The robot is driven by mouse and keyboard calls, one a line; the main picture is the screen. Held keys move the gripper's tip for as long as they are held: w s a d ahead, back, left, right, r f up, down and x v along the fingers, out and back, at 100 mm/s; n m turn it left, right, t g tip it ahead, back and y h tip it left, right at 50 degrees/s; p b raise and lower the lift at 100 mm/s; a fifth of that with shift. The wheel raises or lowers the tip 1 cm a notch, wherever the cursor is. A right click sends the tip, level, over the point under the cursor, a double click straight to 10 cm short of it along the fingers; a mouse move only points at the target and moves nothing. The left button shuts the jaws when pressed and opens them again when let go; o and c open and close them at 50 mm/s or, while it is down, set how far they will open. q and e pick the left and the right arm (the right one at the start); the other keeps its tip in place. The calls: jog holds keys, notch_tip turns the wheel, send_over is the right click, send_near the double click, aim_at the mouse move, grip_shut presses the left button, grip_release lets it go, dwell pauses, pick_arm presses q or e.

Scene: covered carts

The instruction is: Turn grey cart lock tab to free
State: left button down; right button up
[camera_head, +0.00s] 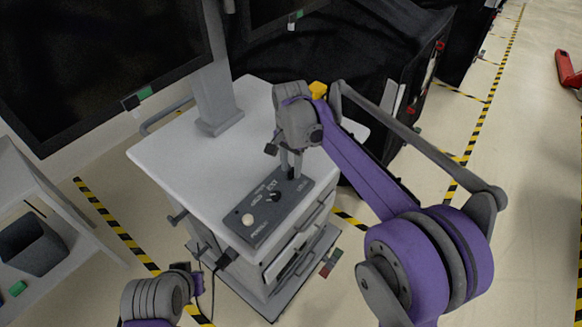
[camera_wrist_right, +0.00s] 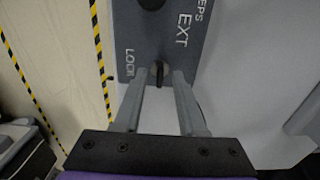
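The light grey cart (camera_head: 170,150) stands in the middle of the head view, with a dark grey control panel (camera_head: 240,236) on its top. In the right wrist view the panel (camera_wrist_right: 135,35) carries the words LOCK and EXT. A small dark lock tab (camera_wrist_right: 158,72) sits near LOCK at the panel's end. My right gripper (camera_wrist_right: 158,80) is open, its two fingers on either side of the tab with visible gaps. In the head view the right gripper (camera_head: 290,172) points down at the panel's far right end and hides the tab. My left arm shows at the lower left; its fingers are unclear.
The panel also has a pale round knob (camera_head: 247,219) and a black knob (camera_head: 274,197). A post (camera_head: 215,85) with a large dark screen (camera_head: 100,50) rises from the cart. A black covered cart (camera_head: 340,75) stands behind. Yellow-black tape (camera_head: 115,225) marks the floor.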

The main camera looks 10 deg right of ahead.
jog(key=shift+f, duration=0.25)
grip_shut()
